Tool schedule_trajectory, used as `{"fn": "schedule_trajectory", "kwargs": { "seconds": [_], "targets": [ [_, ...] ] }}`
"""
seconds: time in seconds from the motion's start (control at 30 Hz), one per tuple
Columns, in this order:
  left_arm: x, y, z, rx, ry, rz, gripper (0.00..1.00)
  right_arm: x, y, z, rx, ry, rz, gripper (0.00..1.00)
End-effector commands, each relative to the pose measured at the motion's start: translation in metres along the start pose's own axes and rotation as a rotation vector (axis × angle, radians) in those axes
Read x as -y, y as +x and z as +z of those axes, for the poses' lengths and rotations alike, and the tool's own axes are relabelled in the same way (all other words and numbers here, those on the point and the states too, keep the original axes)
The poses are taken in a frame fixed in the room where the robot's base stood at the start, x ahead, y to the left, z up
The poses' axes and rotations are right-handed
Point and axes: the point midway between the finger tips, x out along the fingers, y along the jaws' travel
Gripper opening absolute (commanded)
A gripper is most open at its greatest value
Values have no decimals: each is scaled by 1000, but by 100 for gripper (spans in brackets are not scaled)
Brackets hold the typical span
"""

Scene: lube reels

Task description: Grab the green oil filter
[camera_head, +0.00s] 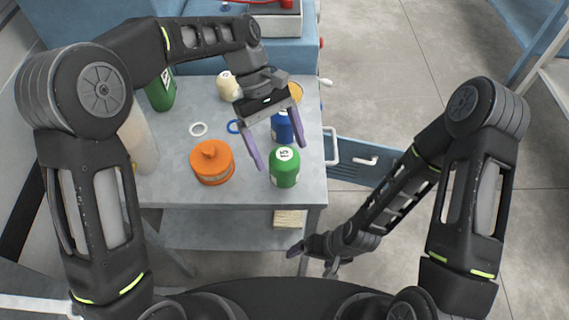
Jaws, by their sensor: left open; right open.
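The green oil filter (285,168) stands upright near the front right edge of the grey table, with a white label on its top. My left gripper (281,163) is above the table with its two purple-lined fingers open and pointing toward the filter. From this view the fingertips lie to either side of the filter's top; I cannot tell how far above it they are. My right gripper (312,256) hangs low, in front of the table's right edge, away from the filter. Its fingers are partly hidden.
On the grey table (180,187) an orange container (212,162) stands left of the filter, and a blue filter (283,127) stands just behind it. Floor is clear at right.

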Motion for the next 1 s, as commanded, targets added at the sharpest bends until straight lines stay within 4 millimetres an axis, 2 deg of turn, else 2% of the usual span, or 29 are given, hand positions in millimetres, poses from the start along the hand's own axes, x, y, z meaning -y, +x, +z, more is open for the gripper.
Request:
{"fn": "schedule_trajectory", "kwargs": {
  "seconds": [0.2,0.57,0.9,1.0],
  "targets": [
    [0,21,0,1,0,-1,87,0,-1,0,0,0,0,96],
    [0,26,0,1,0,-1,87,1,-2,0,0,0,0,96],
    [1,69,-1,3,0,-3,87,3,-9,0,1,0,0,96],
    [0,74,-1,1,1,0,87,4,-9,0,1,0,0,96]
  ]
}}
